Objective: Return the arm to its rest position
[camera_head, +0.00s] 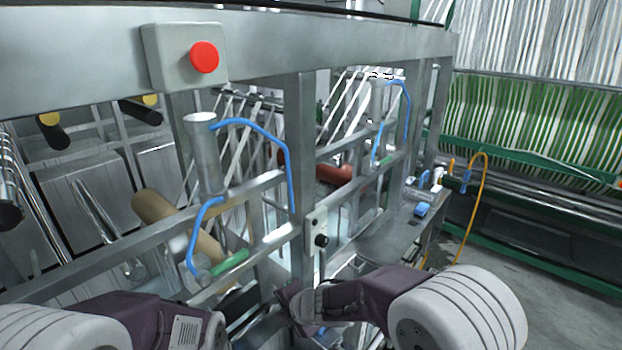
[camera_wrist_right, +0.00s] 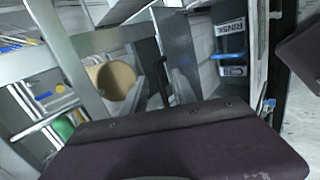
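My right arm comes in from the lower right of the head view, and its right gripper (camera_head: 290,304) is small and dark beside the machine's lower frame. Its fingers are not clear, and I see nothing held. In the right wrist view, a dark purple part of my own arm or gripper fills the bottom, and another shows at the right edge. My left arm shows at the lower left of the head view, but its gripper is out of view.
A steel machine frame (camera_head: 304,170) stands close in front, with a red button box (camera_head: 160,58), blue hoses (camera_head: 268,134) and a small black knob (camera_head: 321,241). A cardboard tube (camera_wrist_right: 116,80) and a RINSE sign (camera_wrist_right: 231,40) show in the wrist view. Floor (camera_head: 560,290) is open at right.

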